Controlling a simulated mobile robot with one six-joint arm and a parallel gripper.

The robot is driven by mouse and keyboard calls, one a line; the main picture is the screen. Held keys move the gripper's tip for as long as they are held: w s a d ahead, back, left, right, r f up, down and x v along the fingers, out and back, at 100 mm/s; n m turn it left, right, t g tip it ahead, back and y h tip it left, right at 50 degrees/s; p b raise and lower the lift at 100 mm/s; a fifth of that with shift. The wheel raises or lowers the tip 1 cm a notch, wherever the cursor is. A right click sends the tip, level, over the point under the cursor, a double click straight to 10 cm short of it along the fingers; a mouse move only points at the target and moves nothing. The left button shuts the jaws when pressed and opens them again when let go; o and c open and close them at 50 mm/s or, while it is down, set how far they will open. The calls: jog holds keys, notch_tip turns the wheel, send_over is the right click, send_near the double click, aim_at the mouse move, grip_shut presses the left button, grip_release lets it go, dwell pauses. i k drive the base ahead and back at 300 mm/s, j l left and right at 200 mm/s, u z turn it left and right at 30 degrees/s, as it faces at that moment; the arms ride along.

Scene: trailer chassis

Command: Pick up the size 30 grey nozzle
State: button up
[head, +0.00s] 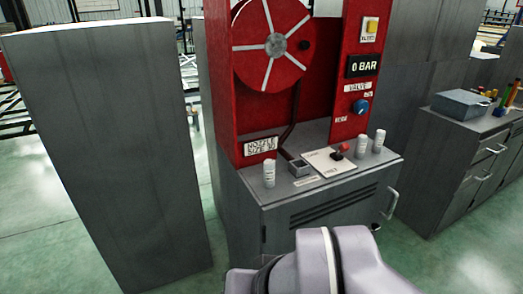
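On the grey cabinet top (325,180) under the red hose reel stand several small pale cylinders. One cylinder (268,173) is at the left front corner. Two more, a middle cylinder (363,144) and a right cylinder (379,141), stand upright at the right side. They look pale grey or white, and their markings are too small to read. I cannot tell which is the size 30 nozzle. A sign about nozzle size (260,146) is on the red frame; its number is unclear. My arm shows at the bottom centre, below the cabinet top; my gripper is not in view.
The red hose reel (272,44) and a valve panel with a 0 BAR display (364,66) rise behind. A tall grey cabinet (110,150) stands left.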

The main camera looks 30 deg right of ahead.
aim_at(380, 136)
jog(key=i+l+z, duration=0.1)
jog(key=l, duration=0.25)
jog(key=i+l+z, duration=0.1)
jog(key=l, duration=0.25)
jog(key=i+l+z, duration=0.1)
jog(key=l, duration=0.25)
jog(key=i+l+z, duration=0.1)
jog(key=l, duration=0.25)
jog(key=i+l+z, duration=0.1)
jog(key=i+l, duration=0.15)
